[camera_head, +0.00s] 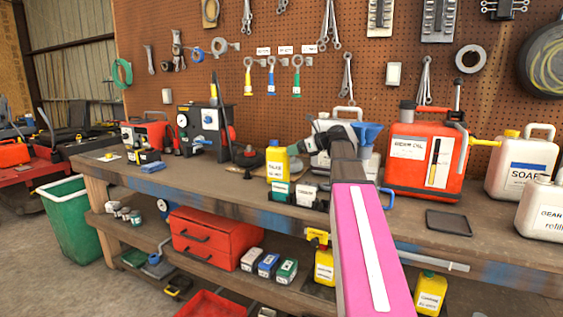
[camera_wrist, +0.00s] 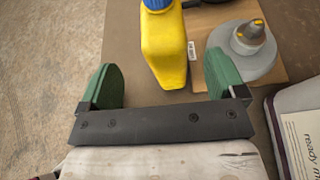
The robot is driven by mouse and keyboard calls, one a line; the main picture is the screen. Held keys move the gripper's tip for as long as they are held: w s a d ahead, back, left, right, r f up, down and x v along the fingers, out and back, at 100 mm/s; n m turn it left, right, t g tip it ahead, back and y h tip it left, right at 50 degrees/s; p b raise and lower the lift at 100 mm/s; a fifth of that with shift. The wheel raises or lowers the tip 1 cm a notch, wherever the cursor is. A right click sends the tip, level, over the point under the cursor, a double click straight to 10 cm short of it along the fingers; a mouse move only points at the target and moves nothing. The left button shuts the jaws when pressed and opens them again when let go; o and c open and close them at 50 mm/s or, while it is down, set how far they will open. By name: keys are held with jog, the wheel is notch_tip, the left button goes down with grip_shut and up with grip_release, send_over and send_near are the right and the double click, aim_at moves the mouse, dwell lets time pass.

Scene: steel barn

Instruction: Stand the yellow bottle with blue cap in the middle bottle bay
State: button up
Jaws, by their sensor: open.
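In the wrist view, a yellow bottle (camera_wrist: 165,50) with a blue cap (camera_wrist: 157,4) stands between and just beyond the green fingertips of my gripper (camera_wrist: 160,68). The fingers are wide apart and empty, with a gap on both sides of the bottle. In the head view, a yellow bottle (camera_head: 277,163) that appears to be the same one stands on the bench, left of my gripper (camera_head: 307,145), which is partly hidden by my wrist. I cannot pick out the middle bottle bay with certainty.
Small labelled boxes (camera_head: 307,196) stand in front of the bottle. A grey round base with a cone (camera_wrist: 252,40) sits to its right in the wrist view. A dark tray (camera_head: 453,222) lies in front.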

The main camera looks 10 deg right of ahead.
aim_at(281, 151)
jog(key=shift+x, duration=3.75)
jog(key=shift+w+d, duration=0.15)
jog(key=shift+w, duration=0.05)
grip_shut()
